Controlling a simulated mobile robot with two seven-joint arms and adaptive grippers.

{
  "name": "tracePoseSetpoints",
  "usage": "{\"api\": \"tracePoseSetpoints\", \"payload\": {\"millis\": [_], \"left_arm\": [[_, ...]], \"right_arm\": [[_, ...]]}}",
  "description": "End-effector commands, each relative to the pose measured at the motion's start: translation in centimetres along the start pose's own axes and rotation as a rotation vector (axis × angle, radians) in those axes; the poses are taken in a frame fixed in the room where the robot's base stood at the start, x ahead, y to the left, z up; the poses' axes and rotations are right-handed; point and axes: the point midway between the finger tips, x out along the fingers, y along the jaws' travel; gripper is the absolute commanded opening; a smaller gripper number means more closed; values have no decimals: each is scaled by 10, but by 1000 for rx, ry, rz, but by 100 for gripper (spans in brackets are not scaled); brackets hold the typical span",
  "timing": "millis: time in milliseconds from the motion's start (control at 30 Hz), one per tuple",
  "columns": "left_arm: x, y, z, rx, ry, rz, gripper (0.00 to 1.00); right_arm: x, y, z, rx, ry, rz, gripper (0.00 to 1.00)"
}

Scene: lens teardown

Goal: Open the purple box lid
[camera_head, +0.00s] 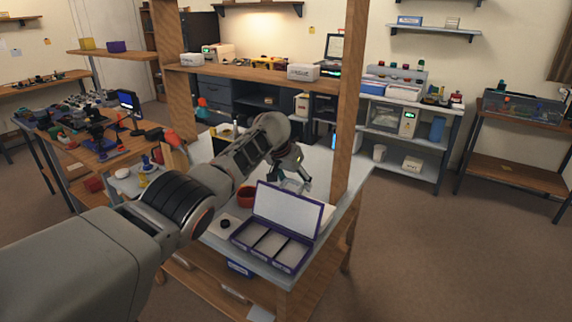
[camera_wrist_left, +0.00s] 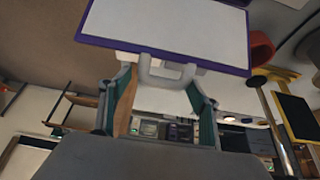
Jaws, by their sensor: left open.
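The purple box (camera_head: 270,246) sits on the front corner of the light table, with several white-bottomed compartments showing. Its lid (camera_head: 287,211), white with a purple rim, stands raised along the far edge, leaning back a little. In the left wrist view the lid (camera_wrist_left: 170,22) fills the top of the picture. My left gripper (camera_head: 290,177) is open just behind the lid's upper edge. In the left wrist view its fingers (camera_wrist_left: 160,88) are apart below the lid, with a pale U-shaped piece between them; contact with the lid is unclear. My right gripper is out of view.
A reddish-brown bowl (camera_head: 246,197) stands left of the lid, and a small black round part (camera_head: 225,223) lies left of the box. Wooden posts (camera_head: 348,100) and a shelf (camera_head: 262,75) frame the table. Floor to the right is clear.

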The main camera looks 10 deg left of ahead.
Motion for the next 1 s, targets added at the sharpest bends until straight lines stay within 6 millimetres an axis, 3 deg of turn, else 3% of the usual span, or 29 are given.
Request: {"api": "tracePoseSetpoints", "payload": {"millis": [267, 800, 1000], "left_arm": [[-17, -3, 2, -1, 5, -8, 62], [-94, -1, 2, 0, 4, -8, 62], [-109, -1, 2, 0, 3, -7, 62]], "right_arm": [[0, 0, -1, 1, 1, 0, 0], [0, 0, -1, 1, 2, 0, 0], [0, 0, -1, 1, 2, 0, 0]]}}
